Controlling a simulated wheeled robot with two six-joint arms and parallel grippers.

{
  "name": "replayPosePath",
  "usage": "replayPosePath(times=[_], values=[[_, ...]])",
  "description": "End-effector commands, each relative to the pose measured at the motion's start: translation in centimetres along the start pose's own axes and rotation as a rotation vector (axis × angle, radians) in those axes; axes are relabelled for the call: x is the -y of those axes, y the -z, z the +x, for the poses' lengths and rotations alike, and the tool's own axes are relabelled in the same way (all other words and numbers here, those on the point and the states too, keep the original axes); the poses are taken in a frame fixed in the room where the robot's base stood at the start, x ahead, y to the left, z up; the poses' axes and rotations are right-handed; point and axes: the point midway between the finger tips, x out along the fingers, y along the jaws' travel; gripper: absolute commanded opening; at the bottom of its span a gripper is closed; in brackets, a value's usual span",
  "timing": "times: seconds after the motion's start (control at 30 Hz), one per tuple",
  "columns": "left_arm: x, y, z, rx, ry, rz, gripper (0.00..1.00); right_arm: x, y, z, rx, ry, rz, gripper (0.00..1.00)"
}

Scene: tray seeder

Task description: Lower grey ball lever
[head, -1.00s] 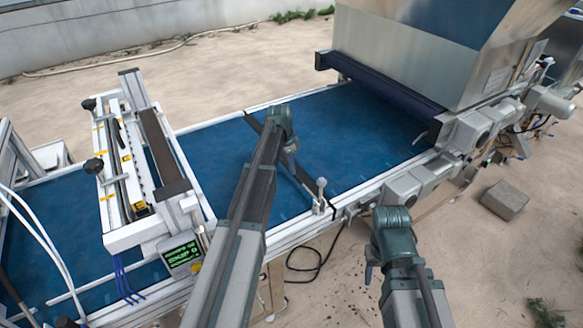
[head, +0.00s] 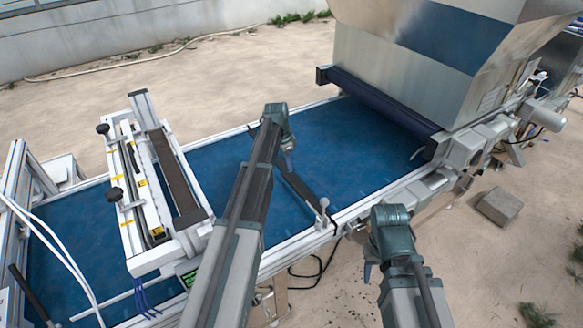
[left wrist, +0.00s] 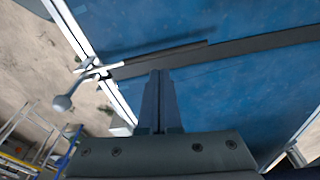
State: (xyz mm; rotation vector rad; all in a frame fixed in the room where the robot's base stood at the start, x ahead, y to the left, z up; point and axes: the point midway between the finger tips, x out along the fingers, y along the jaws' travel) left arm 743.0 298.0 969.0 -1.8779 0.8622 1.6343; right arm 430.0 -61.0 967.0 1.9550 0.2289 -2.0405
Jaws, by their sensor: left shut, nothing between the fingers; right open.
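The grey ball lever (head: 323,204) stands up from the near side rail of the blue belt, its ball on a thin stem. In the left wrist view the ball (left wrist: 62,103) is at the left, its stem running up to the rail. My left gripper (head: 288,150) is over the belt, up and left of the lever in the head view. In the left wrist view its fingers (left wrist: 159,75) are shut and empty, apart from the lever. My right gripper (head: 369,270) is open, mostly hidden by its arm, at the near side off the belt.
A dark bar (head: 300,187) crosses the blue belt (head: 350,140) beside the lever. A white framed unit (head: 150,200) spans the belt at the left. A large metal hopper (head: 400,70) stands at the right. A grey block (head: 498,203) lies on the sandy ground.

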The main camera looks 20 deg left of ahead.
Motion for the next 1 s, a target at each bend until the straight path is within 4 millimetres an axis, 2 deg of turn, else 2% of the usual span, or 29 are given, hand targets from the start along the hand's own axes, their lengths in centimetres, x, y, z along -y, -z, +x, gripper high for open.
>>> replayPosePath(times=[0.03, 0.23, 0.8, 0.87, 0.9, 0.97, 1.0], values=[[0.4, 0.1, -1.7, 0.0, 0.0, -0.001, 0.0, -0.1, -0.1, -1.6, 0.0, 0.0, 0.0, 0.5], [1.2, -0.1, -3.8, 0.0, 0.0, 0.0, 0.0, -0.3, -0.2, -3.7, 0.0, 0.0, -0.001, 0.5], [1.3, -0.2, -4.0, 0.0, 0.0, 0.001, 0.0, -0.4, -0.2, -3.8, 0.0, 0.0, -0.001, 0.5], [0.7, -0.1, -3.9, 0.002, -0.001, -0.002, 0.0, -0.4, -0.2, -3.8, 0.0, 0.0, -0.001, 0.5], [-0.2, 0.1, -3.8, 0.007, -0.002, -0.008, 0.0, -0.4, -0.2, -3.8, 0.0, 0.0, -0.001, 0.5], [-2.5, 0.6, -3.6, 0.018, -0.005, -0.025, 0.0, -0.3, -0.2, -3.8, 0.0, 0.0, -0.001, 0.5], [-4.6, 1.0, -3.4, 0.031, -0.006, -0.042, 0.0, -0.3, -0.2, -3.8, 0.0, 0.0, -0.001, 0.5]])
